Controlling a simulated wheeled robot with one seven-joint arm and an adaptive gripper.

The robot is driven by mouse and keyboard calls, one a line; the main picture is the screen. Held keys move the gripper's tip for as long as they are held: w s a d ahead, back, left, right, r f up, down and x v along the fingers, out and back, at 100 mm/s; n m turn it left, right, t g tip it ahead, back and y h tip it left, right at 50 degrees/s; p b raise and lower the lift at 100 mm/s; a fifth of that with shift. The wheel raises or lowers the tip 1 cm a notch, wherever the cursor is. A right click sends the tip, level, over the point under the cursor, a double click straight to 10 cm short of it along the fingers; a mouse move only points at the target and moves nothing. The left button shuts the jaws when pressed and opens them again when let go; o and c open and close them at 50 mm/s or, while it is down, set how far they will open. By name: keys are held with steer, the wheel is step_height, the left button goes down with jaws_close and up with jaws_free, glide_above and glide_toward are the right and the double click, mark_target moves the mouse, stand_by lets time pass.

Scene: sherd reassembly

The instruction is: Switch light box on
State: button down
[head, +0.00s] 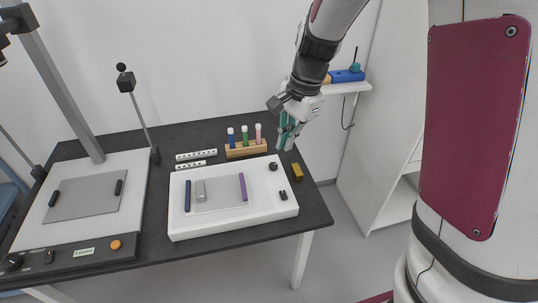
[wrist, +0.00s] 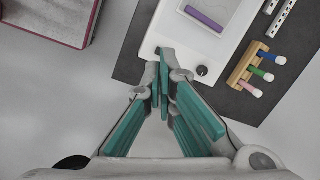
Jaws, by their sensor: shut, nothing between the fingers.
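The light box, a low white box (head: 235,224), lies on the dark table with a pale panel (head: 218,206) on top that shows no clear glow. A round black knob (head: 273,166) sits at its back right corner and a small black switch (head: 283,195) at its right side. In the wrist view the box (wrist: 174,34) and knob (wrist: 202,71) show beyond the fingers; the switch is mostly hidden behind the fingertips. My gripper (head: 287,146) is shut and empty, pointing down above the table's back right part; its teal fingers (wrist: 163,78) meet in the wrist view.
A wooden rack (head: 246,150) with several coloured tubes stands behind the box. White perforated strips (head: 196,155) lie left of it. A yellow-brown block (head: 297,172) lies near the right table edge. A white-based stand (head: 127,169) with a column fills the left. A shelf (head: 345,87) is behind my gripper.

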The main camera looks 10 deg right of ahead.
mark_target(284, 196)
steer(key=w+d+f+m+g+h, duration=0.1)
steer(key=w+f+m, duration=0.4)
steer(key=f, duration=0.5)
steer(key=shift+d+f+h+p, duration=0.25)
steer(key=shift+f+h+p, duration=0.15)
steer(key=shift+p, duration=0.05)
step_height(284, 196, down, 14)
steer(key=shift+p, duration=0.7)
steer(key=shift+f, duration=0.1)
